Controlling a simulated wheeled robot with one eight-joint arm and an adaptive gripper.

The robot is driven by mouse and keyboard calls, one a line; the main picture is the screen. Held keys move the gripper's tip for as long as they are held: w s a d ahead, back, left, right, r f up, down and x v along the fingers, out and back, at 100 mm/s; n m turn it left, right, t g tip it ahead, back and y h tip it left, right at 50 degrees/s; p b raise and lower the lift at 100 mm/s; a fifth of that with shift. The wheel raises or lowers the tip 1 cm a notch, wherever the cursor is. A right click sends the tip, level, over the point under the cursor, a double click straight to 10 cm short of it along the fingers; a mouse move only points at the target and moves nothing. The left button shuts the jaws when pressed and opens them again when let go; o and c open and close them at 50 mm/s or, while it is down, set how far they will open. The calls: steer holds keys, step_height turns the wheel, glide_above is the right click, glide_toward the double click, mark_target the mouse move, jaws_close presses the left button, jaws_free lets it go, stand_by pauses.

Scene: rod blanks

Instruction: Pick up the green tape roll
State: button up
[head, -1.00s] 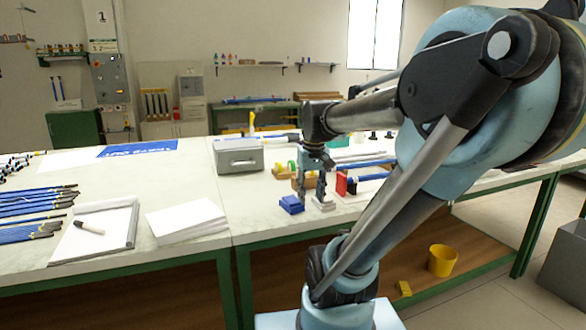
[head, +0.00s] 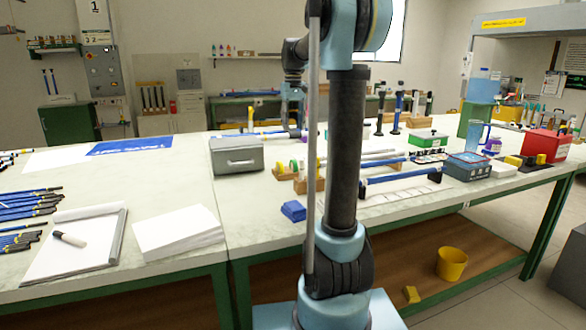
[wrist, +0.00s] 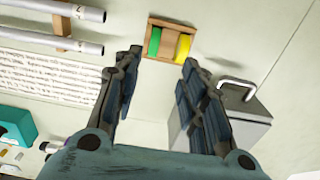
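The green tape roll (wrist: 154,41) stands in a small wooden holder (wrist: 165,21), to the left of a yellow roll (wrist: 183,46), in the wrist view. In the head view the green tape roll (head: 293,165) is small, on the table left of my arm. My gripper (wrist: 161,58) is open, with nothing between its fingers. The holder shows beyond its fingertips, and the roll lies apart from them. In the head view my gripper is up above the table, small and hard to make out.
A grey metal box (head: 237,155) with a handle stands left of the holder. A blue block (head: 293,210) lies nearer the front edge. Rods on wooden stands (head: 310,184) lie to the right, partly behind my arm. Clear tabletop surrounds the holder's near side.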

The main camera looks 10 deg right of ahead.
mark_target(294, 160)
steer(key=f, duration=0.4)
steer(key=w+f, duration=0.1)
steer(key=f, duration=0.6)
steer(key=shift+w+d+f, duration=0.15)
steer(key=shift+w+f, duration=0.1)
steer(key=shift+f, duration=0.15)
steer(key=shift+s+d+f, duration=0.1)
steer(key=shift+f, duration=1.25)
steer(key=shift+d+f, duration=0.1)
steer(key=shift+f, duration=1.25)
steer(key=shift+c, duration=0.3)
jaws_close()
